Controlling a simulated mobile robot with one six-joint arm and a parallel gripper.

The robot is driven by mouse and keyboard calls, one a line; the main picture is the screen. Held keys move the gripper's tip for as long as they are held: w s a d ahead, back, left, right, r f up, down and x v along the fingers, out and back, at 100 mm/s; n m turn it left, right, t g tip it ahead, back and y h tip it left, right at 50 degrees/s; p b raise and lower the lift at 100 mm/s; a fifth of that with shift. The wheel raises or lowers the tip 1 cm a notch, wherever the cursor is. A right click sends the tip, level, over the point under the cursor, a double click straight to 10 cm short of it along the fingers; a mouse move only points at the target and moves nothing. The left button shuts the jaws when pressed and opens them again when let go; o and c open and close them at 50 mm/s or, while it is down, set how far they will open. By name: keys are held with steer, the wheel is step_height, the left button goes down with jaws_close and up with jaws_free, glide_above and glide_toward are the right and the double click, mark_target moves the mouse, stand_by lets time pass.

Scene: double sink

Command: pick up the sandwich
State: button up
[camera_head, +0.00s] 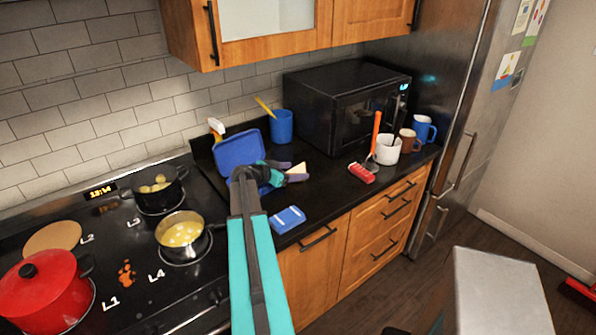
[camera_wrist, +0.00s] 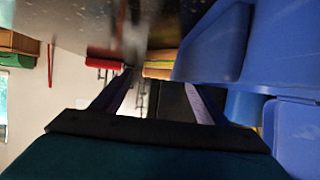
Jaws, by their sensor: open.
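The sandwich (camera_head: 298,168) shows as a small pale wedge on the dark counter, just beyond my gripper and partly hidden by it. In the wrist view the sandwich (camera_wrist: 158,68) shows as yellow, green and brown layers, ahead of and between the fingers. My gripper (camera_head: 293,174) is open, low over the counter. Its two fingers (camera_wrist: 158,82) are spread apart in the wrist view, with nothing held between them. I cannot tell whether either finger touches the sandwich.
An open blue lunchbox (camera_head: 239,150) stands beside my gripper; its blue plastic (camera_wrist: 215,45) fills the right of the wrist view. A red brush (camera_head: 362,173), white mug (camera_head: 388,150) and black microwave (camera_head: 345,105) are to the right. A small blue item (camera_head: 287,219) lies nearer the counter edge.

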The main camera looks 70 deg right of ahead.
steer(key=shift+s+d+f, duration=0.2)
steer(key=shift+d, duration=0.15)
stand_by(0.3)
steer(key=c, duration=0.7)
